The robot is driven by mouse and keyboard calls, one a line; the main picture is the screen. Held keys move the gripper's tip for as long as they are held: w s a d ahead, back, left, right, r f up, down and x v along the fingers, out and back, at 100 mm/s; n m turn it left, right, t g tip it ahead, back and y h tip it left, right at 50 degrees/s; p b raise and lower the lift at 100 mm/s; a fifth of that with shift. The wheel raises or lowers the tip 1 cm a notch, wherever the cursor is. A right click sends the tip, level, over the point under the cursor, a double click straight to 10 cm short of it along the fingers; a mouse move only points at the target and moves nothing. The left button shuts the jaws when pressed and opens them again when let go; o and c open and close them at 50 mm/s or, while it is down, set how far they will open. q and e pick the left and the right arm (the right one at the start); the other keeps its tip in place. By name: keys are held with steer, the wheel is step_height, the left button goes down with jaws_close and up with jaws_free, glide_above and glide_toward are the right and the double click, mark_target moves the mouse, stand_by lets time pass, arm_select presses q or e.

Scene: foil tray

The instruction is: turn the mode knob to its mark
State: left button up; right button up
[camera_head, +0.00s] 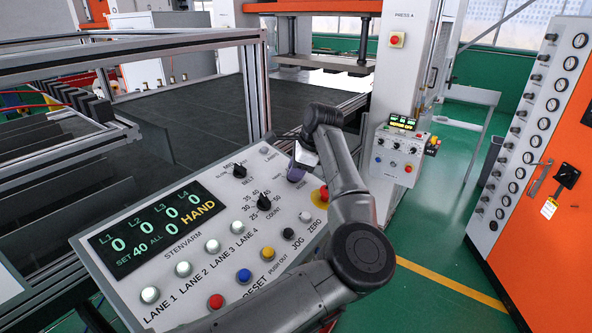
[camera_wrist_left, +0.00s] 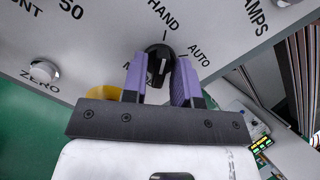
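The mode knob (camera_wrist_left: 158,58) is black and sits on the grey panel between printed words, with HAND above it and AUTO to its right. A further label at its lower left is mostly hidden. My left gripper (camera_wrist_left: 159,68) has its two purple fingers on either side of the knob, pointing at the panel. The fingers stand apart; I cannot tell whether they touch the knob. In the head view my left gripper (camera_head: 297,173) is at the panel's upper right, and my wrist hides the knob there. My right gripper is out of view.
The panel has a lit display (camera_head: 150,224) reading HAND, a count knob (camera_head: 264,202), another selector knob (camera_head: 239,170) and several lane buttons. A red stop button (camera_head: 323,194) on a yellow base sits close beside my wrist. A metal frame (camera_head: 150,55) stands behind.

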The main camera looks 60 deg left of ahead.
arm_select(q)
steer(key=shift+o, duration=0.9)
steer(key=v, duration=1.3)
steer(key=shift+r, duration=0.4)
steer(key=shift+d, duration=0.15)
